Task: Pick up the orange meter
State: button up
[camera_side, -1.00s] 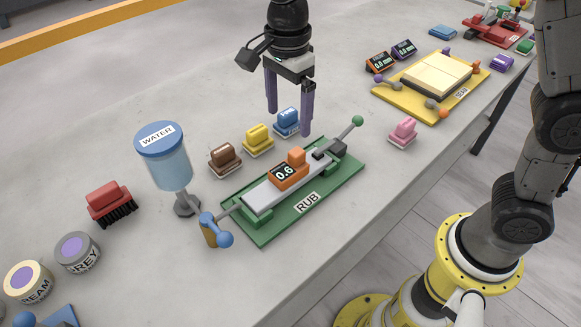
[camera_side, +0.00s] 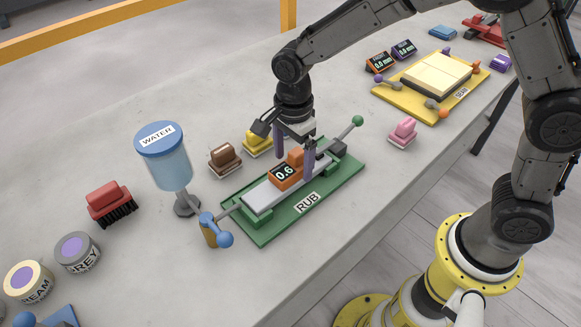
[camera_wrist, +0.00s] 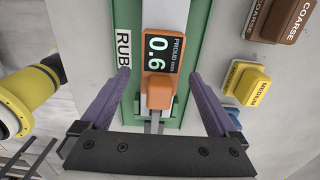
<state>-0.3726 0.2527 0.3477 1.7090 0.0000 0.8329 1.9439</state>
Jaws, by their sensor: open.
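The orange meter (camera_side: 286,174) lies on the grey bar of the green RUB fixture (camera_side: 314,208). Its display reads 0.6. My gripper (camera_side: 295,168) is open and low over the fixture, with its purple fingers apart at the far end of the meter. In the wrist view the meter (camera_wrist: 158,62) sits between the lines of the two fingers, with its orange knob towards the palm. My gripper (camera_wrist: 162,80) has a gap on both sides of the meter and does not appear to touch it.
Brown (camera_side: 225,159) and yellow (camera_side: 257,141) blocks stand just behind the fixture. A water container (camera_side: 168,165) stands at its left. The fixture has a blue-ended lever (camera_side: 224,239) and a green-knobbed rod (camera_side: 357,121). A pink block (camera_side: 403,132) lies to the right.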

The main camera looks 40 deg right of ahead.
grip_shut()
dwell(0.5)
